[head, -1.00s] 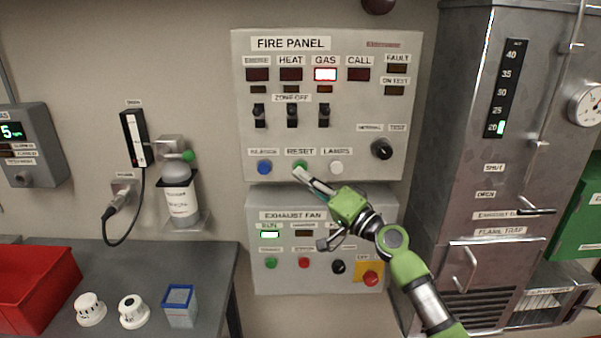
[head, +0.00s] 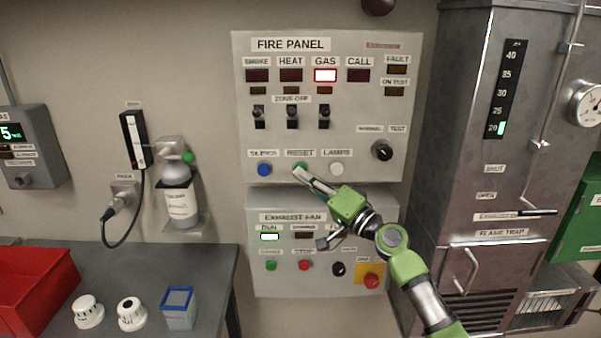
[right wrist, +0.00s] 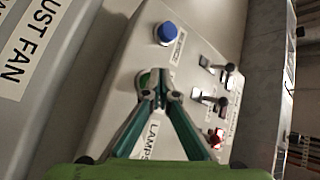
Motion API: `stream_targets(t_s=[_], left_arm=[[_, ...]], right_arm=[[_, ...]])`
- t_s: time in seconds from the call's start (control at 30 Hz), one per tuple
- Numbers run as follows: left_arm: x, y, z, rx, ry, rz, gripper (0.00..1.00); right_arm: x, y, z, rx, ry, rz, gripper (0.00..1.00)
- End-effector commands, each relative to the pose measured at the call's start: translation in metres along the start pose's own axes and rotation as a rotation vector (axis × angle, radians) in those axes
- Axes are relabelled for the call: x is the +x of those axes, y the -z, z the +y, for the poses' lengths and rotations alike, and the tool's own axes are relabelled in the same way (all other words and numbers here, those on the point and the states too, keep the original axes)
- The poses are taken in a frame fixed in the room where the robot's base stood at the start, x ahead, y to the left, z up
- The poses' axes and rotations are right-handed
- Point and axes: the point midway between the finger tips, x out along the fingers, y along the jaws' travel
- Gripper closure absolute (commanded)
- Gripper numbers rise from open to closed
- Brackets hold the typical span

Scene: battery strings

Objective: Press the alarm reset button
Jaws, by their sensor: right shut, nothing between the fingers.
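The fire panel (head: 215,0) label aside, the grey fire panel (head: 350,125) hangs on the wall with its GAS lamp (head: 325,76) lit. The green button under the RESET label (head: 300,166) is mostly covered by my right fingertips; its green edge also shows in the right wrist view (right wrist: 144,78). My right gripper (head: 298,173) is shut and empty, its tips at the button; I cannot tell whether they touch it. In the right wrist view the closed fingertips (right wrist: 160,80) overlap the green button. My left gripper is out of view.
A blue button (head: 264,169) and a white button (head: 336,169) flank the green one. Below is the exhaust fan panel (head: 262,288) with its RUN lamp lit. A bench (head: 130,262) with a red bin (head: 38,290) stands at left, a metal cabinet (head: 470,130) at right.

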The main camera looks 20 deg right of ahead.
Motion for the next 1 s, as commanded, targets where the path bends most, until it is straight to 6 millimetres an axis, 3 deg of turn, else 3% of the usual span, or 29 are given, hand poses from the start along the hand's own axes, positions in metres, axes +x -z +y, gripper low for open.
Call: stream_targets(t_s=[1.0], left_arm=[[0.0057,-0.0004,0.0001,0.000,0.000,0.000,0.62]], right_arm=[[0.0043,0.0047,0.0016,0.000,0.001,0.003,1.00]])
